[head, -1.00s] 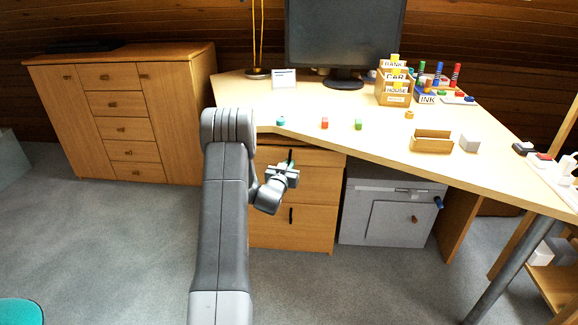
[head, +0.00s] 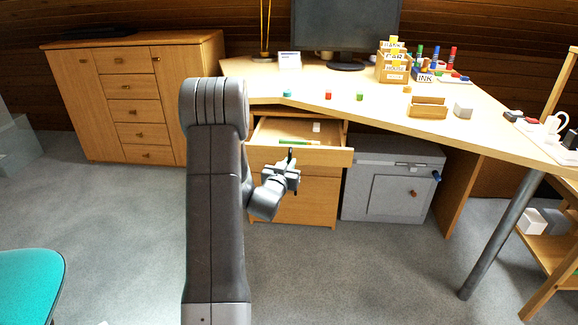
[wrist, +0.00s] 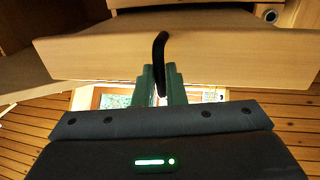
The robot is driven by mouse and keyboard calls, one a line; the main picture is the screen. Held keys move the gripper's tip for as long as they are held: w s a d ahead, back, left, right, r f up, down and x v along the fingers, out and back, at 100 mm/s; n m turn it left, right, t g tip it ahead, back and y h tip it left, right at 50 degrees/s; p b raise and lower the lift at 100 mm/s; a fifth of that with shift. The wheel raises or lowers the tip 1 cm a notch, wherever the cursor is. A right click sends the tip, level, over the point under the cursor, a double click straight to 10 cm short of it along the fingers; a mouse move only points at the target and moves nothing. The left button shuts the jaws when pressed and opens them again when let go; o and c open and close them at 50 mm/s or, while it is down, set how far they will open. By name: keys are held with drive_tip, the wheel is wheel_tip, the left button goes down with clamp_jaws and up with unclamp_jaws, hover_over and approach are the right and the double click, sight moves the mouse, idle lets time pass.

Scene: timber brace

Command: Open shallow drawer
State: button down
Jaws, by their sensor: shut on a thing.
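The shallow drawer (head: 325,156) under the desk is pulled out, and its inside shows from above. In it lie a green and yellow stick-like item (head: 298,142) and a small white item (head: 316,127). My gripper (head: 291,163) is at the drawer front. In the wrist view the fingers (wrist: 161,88) are shut on the black drawer handle (wrist: 160,62), which curves down from the wooden drawer front (wrist: 220,55).
A deeper drawer (head: 300,200) below is shut. A grey cabinet (head: 385,190) stands under the desk to the right. The desktop (head: 385,115) carries small blocks, holders and a monitor (head: 345,30). A teal chair seat (head: 30,285) is at the lower left. Grey floor is open in front.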

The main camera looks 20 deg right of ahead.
drive_tip(key=shift+s+a, duration=0.25)
drive_tip(key=shift+s, duration=0.2)
drive_tip(key=c, duration=1.5)
unclamp_jaws()
drive_tip(key=p+v, duration=0.1)
drive_tip(key=v, duration=1.2)
drive_tip(key=shift+s+a+p, duration=0.3)
drive_tip(key=shift+p, duration=0.1)
drive_tip(key=shift+d, duration=0.1)
drive_tip(key=b+x, duration=0.1)
drive_tip(key=x, duration=1.3)
drive_tip(key=shift+b, duration=0.4)
drive_tip(key=shift+r, duration=0.1)
